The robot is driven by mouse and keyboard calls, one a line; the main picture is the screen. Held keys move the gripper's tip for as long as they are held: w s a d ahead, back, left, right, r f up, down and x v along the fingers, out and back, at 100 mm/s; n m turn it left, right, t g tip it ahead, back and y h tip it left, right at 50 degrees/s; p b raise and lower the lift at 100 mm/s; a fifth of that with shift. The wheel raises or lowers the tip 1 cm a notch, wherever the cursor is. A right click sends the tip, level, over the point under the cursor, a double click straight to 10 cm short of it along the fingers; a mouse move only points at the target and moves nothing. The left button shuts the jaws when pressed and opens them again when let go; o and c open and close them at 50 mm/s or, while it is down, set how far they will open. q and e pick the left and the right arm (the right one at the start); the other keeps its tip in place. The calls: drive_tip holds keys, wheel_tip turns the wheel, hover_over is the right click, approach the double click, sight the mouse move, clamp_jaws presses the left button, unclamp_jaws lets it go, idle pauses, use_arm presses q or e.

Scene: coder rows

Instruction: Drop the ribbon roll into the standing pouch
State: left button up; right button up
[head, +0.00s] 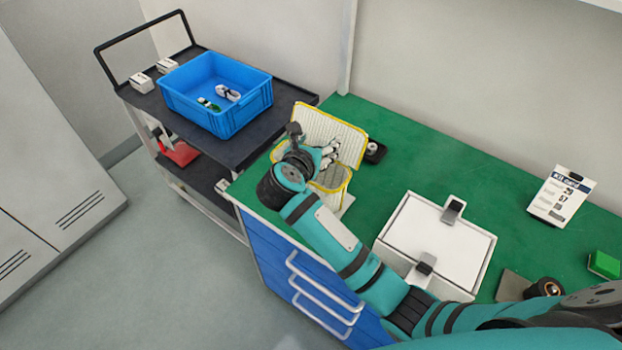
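The standing pouch (322,124), pale and ribbed with yellow edges, stands open at the back left of the green bench. My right gripper (329,154) is at the pouch, in front of its back panel and over its opening. Its fingers are small here and partly lost against the pouch; I cannot tell whether they are apart or hold anything. I cannot make out the ribbon roll for certain. A dark round thing with a copper-toned centre (546,287) lies at the bench's right, partly by my arm. My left gripper is not in view.
A white box with black clips (435,238) stands mid-bench, beside my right arm. A small black thing (375,152) is right of the pouch. A card (561,196) and a green block (604,264) are at right. A blue bin (250,110) stands on the dark cart at left.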

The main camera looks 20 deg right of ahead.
drive_tip(key=shift+o, duration=1.3)
drive_tip(key=shift+s+a, duration=0.1)
drive_tip(key=shift+a, duration=0.05)
drive_tip(key=v, duration=0.7)
drive_tip(key=shift+s+r, duration=0.1)
drive_tip(key=shift+s, duration=0.05)
